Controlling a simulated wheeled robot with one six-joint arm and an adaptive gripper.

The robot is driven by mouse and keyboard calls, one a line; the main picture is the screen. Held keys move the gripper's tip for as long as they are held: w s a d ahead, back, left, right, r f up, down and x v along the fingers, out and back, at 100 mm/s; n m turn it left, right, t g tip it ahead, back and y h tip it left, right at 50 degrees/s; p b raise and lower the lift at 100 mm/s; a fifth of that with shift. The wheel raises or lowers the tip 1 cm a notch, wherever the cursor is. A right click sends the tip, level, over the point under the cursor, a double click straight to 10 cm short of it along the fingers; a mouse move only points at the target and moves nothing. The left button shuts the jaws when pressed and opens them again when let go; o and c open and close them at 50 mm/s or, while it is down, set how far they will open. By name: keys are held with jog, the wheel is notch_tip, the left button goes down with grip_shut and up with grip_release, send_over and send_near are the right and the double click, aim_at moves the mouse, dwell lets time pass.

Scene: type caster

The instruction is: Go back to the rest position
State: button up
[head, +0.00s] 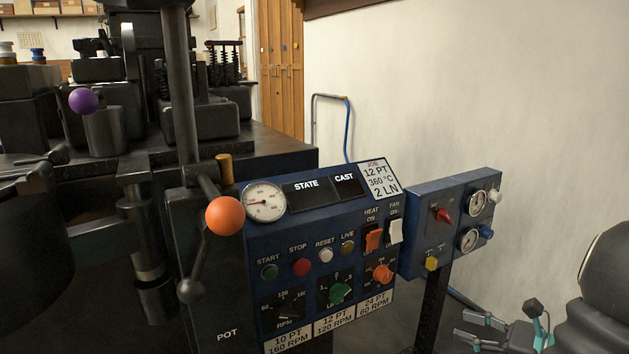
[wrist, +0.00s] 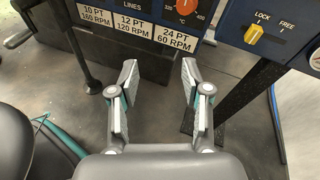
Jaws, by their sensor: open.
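My gripper (head: 505,337) shows at the bottom right of the head view, partly cut off by the lower edge. In the wrist view my gripper (wrist: 158,85) has its two fingers spread apart with nothing between them. It points down toward the floor, below and in front of the blue control panel (head: 330,225). The panel's lower labels and an orange dial (wrist: 187,8) show at the top of the wrist view. The fingers appear apart from the panel.
A smaller blue panel (head: 452,222) with gauges stands at the right on a dark post (head: 432,305). The dark casting machine, with an orange-knobbed lever (head: 224,216) and a purple knob (head: 83,101), fills the left. A pale wall (head: 450,80) lies behind. Floor shows between the fingers.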

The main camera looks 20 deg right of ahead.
jog(key=s+a+r+n+g+h+p, duration=0.1)
jog(key=a+n+g, duration=0.5)
jog(key=a, duration=0.5)
jog(key=s+a+r+n+g, duration=0.15)
jog(key=a+n+g, duration=0.25)
jog(key=a+n, duration=0.55)
jog(key=s+a+r+n+t+h, duration=0.1)
jog(key=s+a+r+n+h, duration=0.1)
jog(key=n, duration=0.4)
jog(key=s+a+r+n+t+h+p, duration=0.1)
jog(key=s+a+r+n+h, duration=0.2)
jog(key=a+r+n+h, duration=0.1)
jog(key=shift+s+a+n+h, duration=0.15)
jog(key=shift+a+n+h, duration=0.35)
jog(key=shift+a+n, duration=0.65)
jog(key=shift+r, duration=0.1)
